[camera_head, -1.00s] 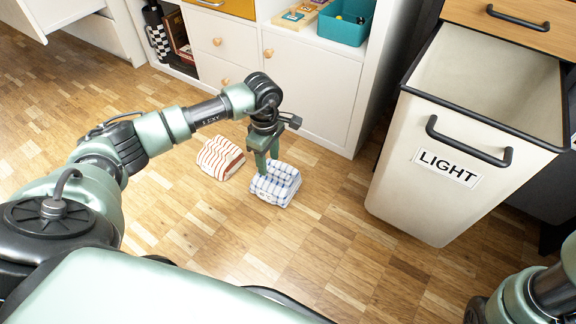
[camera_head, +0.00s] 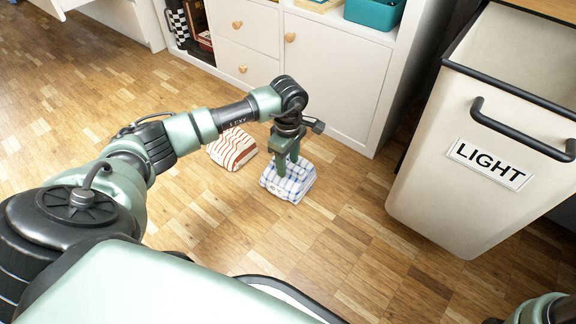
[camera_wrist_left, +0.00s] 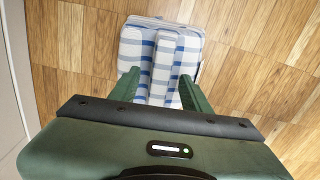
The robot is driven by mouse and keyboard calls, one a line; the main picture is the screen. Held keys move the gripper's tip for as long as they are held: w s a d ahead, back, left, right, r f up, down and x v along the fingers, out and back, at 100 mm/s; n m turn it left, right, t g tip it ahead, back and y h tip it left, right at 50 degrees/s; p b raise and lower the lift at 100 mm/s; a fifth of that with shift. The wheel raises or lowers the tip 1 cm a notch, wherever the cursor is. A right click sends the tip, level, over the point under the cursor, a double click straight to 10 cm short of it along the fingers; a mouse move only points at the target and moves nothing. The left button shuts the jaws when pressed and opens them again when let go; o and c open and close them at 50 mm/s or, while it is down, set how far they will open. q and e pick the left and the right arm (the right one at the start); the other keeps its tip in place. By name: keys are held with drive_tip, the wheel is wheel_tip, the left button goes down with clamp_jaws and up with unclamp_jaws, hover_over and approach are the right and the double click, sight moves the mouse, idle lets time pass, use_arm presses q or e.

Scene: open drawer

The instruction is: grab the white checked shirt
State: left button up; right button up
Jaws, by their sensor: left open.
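The white shirt with blue checks (camera_head: 297,184) lies folded on the wooden floor. My left gripper (camera_head: 287,172) points down right over it, with its fingers apart. In the left wrist view the checked shirt (camera_wrist_left: 160,50) fills the space ahead of and between the two green fingers of the left gripper (camera_wrist_left: 160,84). The fingers overlap its near part in the picture; I cannot tell whether they touch the cloth. My right gripper is not in view.
A folded red-striped cloth (camera_head: 232,150) lies on the floor just left of the checked shirt. A tall white pull-out bin labelled LIGHT (camera_head: 430,170) stands open at the right. A white cabinet (camera_head: 335,75) stands behind. The floor in front is clear.

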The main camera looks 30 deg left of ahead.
use_arm(q)
drive_tip(key=shift+r, duration=0.1)
clamp_jaws()
idle(1.3)
